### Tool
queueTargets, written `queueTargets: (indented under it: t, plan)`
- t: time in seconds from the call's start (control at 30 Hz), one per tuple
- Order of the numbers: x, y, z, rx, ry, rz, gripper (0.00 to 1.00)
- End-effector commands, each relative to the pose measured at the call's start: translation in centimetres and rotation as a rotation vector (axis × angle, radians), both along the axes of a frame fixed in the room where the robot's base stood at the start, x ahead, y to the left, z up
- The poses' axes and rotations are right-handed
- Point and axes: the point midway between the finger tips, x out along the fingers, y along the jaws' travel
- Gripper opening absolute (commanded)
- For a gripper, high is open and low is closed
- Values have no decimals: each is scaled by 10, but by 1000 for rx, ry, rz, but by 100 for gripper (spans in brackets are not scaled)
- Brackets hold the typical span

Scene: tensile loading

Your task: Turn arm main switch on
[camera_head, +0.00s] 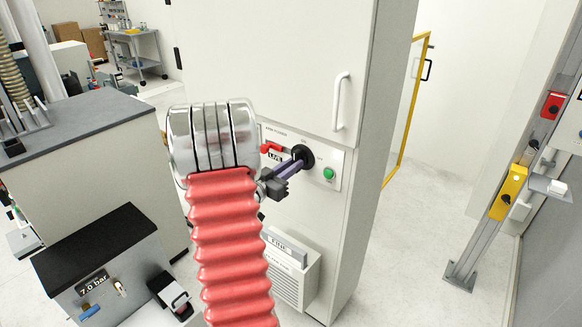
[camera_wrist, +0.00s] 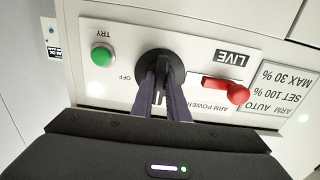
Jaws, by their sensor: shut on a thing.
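The black round rotary switch (camera_head: 304,155) sits on the arm power panel on the front of a tall pale cabinet. It also shows in the wrist view (camera_wrist: 176,61), where the panel appears upside down, with an OFF label beside the switch. My gripper (camera_head: 294,168) reaches the switch from the front. In the wrist view its two dark fingers (camera_wrist: 161,80) are shut on the switch's handle, which is mostly hidden between them. A red lever (camera_wrist: 226,89) with a LIVE label is beside the switch. A green button (camera_wrist: 102,55) marked TRY is on the other side.
The cabinet has a white door handle (camera_head: 340,102) above the panel and a vented box (camera_head: 292,272) low on its front. A grey bench (camera_head: 70,125) and a 7.0 bar unit (camera_head: 105,262) stand at left. Floor is clear to the right before a post with a yellow box (camera_head: 508,192).

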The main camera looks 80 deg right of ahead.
Motion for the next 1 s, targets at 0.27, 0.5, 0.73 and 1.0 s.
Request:
queueTargets:
  t: [0.27,0.5,0.73,1.0]
  plan:
    - [4,-2,2,-3,0,9,24]
    - [2,-1,1,-3,-1,4,33]
    - [3,2,1,-3,-1,3,33]
    - [16,30,1,-3,-1,6,33]
